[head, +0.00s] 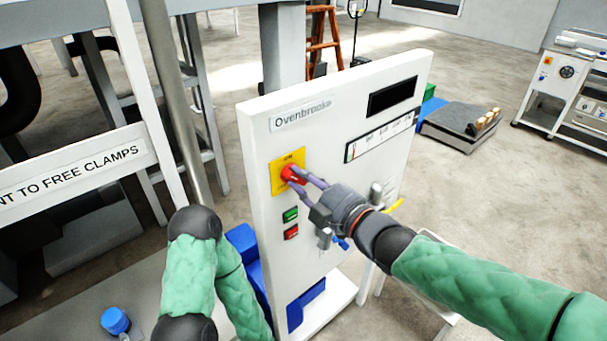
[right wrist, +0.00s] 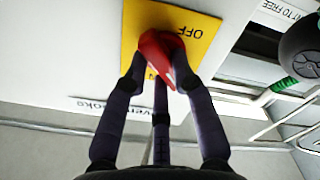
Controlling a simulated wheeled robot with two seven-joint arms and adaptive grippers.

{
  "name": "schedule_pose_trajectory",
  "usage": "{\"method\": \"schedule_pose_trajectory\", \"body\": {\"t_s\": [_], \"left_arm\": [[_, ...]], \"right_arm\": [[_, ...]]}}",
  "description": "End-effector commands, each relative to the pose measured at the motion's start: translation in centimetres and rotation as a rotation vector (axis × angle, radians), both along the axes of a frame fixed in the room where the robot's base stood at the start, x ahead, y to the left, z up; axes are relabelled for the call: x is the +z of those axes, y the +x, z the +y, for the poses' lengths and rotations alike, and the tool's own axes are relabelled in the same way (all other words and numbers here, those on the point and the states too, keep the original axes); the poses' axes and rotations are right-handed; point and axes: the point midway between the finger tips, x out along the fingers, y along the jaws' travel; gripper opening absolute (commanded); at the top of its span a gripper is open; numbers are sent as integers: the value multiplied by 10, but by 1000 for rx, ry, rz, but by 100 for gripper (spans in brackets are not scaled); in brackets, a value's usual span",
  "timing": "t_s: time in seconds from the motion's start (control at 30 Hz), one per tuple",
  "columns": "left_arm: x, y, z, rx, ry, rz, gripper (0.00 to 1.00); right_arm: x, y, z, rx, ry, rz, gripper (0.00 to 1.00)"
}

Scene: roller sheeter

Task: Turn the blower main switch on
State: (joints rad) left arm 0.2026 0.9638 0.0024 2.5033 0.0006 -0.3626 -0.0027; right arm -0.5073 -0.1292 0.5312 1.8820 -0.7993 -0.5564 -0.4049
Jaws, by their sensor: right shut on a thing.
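The red rotary switch (head: 287,172) sits on a yellow plate (head: 276,187) on the front of the white panel (head: 262,150). Lettering at the plate's other end is partly hidden by the knob and fingers. My left gripper is not in view; only part of my left arm shows.
Green (head: 290,214) and red (head: 291,232) push buttons sit just below the switch. A display (head: 392,96) is at the panel's upper right. A grey metal frame (head: 200,95) stands close at left. Open floor (head: 480,190) lies to the right.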

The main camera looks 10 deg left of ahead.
Motion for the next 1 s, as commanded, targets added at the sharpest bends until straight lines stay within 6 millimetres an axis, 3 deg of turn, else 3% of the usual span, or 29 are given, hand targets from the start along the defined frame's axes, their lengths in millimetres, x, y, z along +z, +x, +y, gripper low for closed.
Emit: {"method": "schedule_pose_trajectory", "body": {"t_s": [0.6,1.0], "left_arm": [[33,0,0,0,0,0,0],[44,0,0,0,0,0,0]], "right_arm": [[-2,1,-1,-1,328,457,0],[-5,1,-1,-1,449,623,0]]}}
